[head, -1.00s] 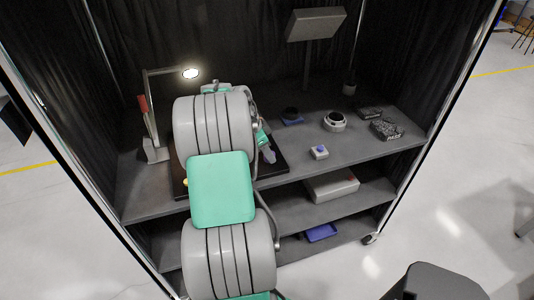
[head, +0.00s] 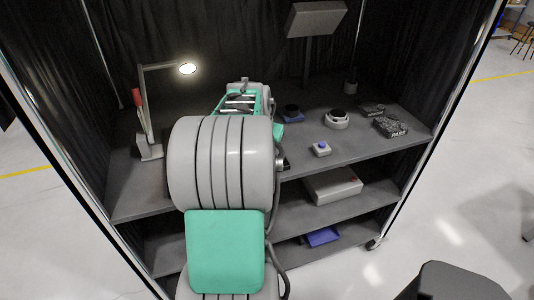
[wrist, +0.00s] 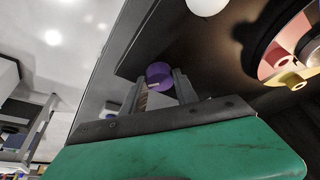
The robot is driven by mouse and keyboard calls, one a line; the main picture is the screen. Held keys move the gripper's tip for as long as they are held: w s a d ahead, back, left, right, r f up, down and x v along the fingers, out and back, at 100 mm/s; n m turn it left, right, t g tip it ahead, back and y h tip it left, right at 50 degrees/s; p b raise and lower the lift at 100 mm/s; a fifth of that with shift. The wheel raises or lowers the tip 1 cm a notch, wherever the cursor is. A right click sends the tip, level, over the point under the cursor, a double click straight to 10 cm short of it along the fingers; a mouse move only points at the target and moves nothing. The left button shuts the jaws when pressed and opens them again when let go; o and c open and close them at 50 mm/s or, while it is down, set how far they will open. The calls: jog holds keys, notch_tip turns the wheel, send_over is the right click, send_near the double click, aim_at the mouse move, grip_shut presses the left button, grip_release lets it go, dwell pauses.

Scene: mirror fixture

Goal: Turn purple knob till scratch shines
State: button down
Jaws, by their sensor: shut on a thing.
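The purple knob (wrist: 158,73) shows in the wrist view at the edge of a dark board (wrist: 205,60). My gripper (wrist: 158,82) has its two grey fingers on either side of the knob and is shut on it. Any scratch on the disc cannot be made out. In the head view my arm hides the fixture, the knob and my fingertips.
A lit lamp (head: 187,69) stands on the bench (head: 300,165) at left. To the right are a small box with a blue button (head: 321,149), a white round device (head: 336,119) and dark patterned boxes (head: 390,127). A grey panel on a post (head: 316,19) stands behind.

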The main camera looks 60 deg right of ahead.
jog(key=n, duration=0.2)
jog(key=n+t+b, duration=0.1)
jog(key=shift+s+d+n, duration=0.1)
jog(key=shift+s+n, duration=0.1)
jog(key=shift+n, duration=0.2)
jog(key=n+t+y, duration=0.1)
jog(key=n, duration=0.3)
jog(key=shift+t, duration=0.4)
jog(key=c, duration=0.9)
grip_release()
jog(key=shift+c, duration=0.2)
jog(key=v, duration=0.8)
jog(key=shift+d+b, duration=0.15)
jog(key=shift+b, duration=0.25)
